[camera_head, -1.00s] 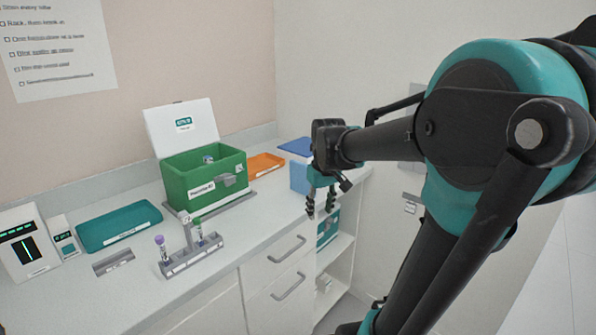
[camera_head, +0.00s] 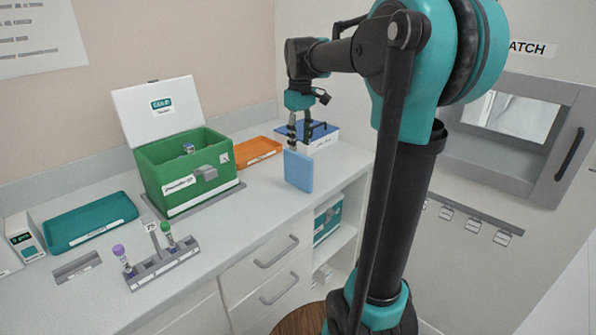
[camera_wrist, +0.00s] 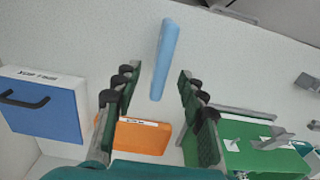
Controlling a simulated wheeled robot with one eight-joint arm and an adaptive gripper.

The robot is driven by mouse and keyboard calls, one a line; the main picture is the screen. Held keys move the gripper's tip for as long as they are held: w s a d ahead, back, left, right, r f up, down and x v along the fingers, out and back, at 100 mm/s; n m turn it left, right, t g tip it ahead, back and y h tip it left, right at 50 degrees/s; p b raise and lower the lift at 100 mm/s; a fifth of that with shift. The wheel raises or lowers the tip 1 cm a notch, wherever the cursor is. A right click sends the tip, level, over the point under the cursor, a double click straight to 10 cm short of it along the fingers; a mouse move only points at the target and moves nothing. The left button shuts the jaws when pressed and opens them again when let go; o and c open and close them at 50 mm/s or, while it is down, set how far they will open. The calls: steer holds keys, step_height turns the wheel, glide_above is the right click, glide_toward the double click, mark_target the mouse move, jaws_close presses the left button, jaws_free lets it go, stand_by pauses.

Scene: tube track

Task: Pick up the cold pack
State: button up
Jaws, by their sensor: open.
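The cold pack (camera_head: 298,172) is a light blue slab standing upright on its edge near the counter's front edge, in the head view. In the wrist view it shows from above as a narrow blue strip (camera_wrist: 165,60). My gripper (camera_head: 299,140) is open, pointing down just above the pack's top edge. In the wrist view my open gripper (camera_wrist: 156,78) has one finger on each side of the strip's lower end, with a gap on both sides. No contact shows.
A white box with a blue lid (camera_head: 320,140) stands behind the pack. An orange tray (camera_head: 258,151) and an open green box (camera_head: 180,180) are to its left. A grey tube rack (camera_head: 165,263) and a teal tray (camera_head: 90,222) lie farther left. The counter's front edge is close.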

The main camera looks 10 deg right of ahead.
mark_target(298, 168)
step_height(298, 168, down, 5)
steer(key=shift+r, duration=0.1)
steer(key=shift+a+f, duration=0.15)
steer(key=shift+f, duration=1.25)
steer(key=shift+a+f, duration=0.15)
steer(key=shift+f, duration=1.2)
jaws_close()
